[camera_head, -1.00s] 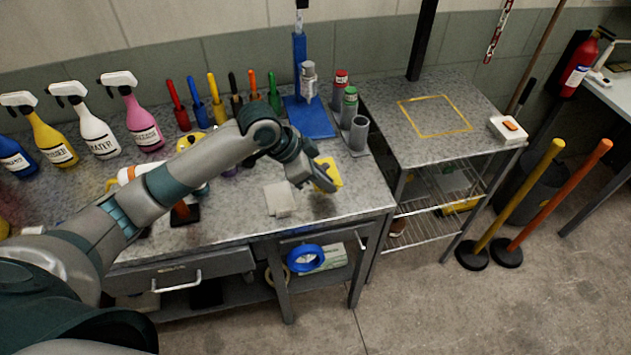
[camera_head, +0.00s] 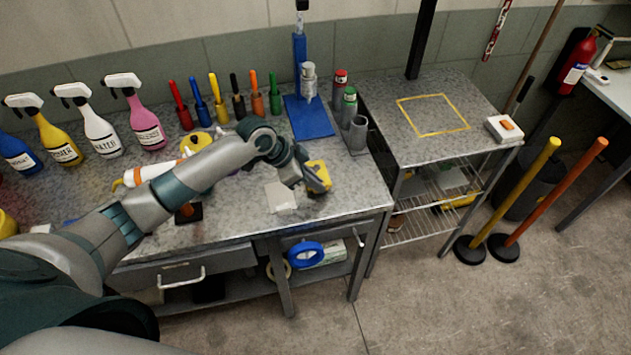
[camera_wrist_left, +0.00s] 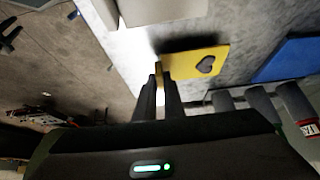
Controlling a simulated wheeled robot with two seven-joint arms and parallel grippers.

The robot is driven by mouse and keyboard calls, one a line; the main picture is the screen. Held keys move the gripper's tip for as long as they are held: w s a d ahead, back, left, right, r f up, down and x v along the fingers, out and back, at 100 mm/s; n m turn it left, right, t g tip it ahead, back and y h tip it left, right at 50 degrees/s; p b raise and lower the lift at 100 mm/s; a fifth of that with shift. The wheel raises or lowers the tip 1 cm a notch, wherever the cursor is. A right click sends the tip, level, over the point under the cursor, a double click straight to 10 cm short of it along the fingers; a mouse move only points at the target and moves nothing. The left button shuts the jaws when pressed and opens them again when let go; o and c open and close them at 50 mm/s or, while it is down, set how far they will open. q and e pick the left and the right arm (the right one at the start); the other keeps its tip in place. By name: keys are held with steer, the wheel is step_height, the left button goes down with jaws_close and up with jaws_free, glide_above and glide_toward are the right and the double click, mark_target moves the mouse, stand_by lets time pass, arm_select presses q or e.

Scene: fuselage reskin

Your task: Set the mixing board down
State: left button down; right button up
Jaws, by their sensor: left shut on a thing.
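The mixing board is a small yellow plate with a dark heart-shaped mark (camera_wrist_left: 218,56). It also shows in the head view (camera_head: 321,169) near the right front part of the workbench. My left gripper (camera_wrist_left: 160,88) is shut on one edge of the board; in the head view the gripper (camera_head: 318,184) partly covers it. A dark shadow lies along the board's far edge in the wrist view. Whether the board touches the bench top is not clear. My right gripper is in neither view.
A pale flat block (camera_head: 281,196) lies just left of the board. A blue base plate (camera_head: 308,118) and several upright cans (camera_head: 357,132) stand behind. Spray bottles and coloured tools line the back. The side table (camera_head: 435,115) has a clear yellow-outlined square.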

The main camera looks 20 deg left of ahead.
arm_select(q)
steer(key=shift+f, duration=0.65)
steer(key=shift+f, duration=0.1)
steer(key=c, duration=1.9)
jaws_free()
steer(key=shift+o, duration=0.2)
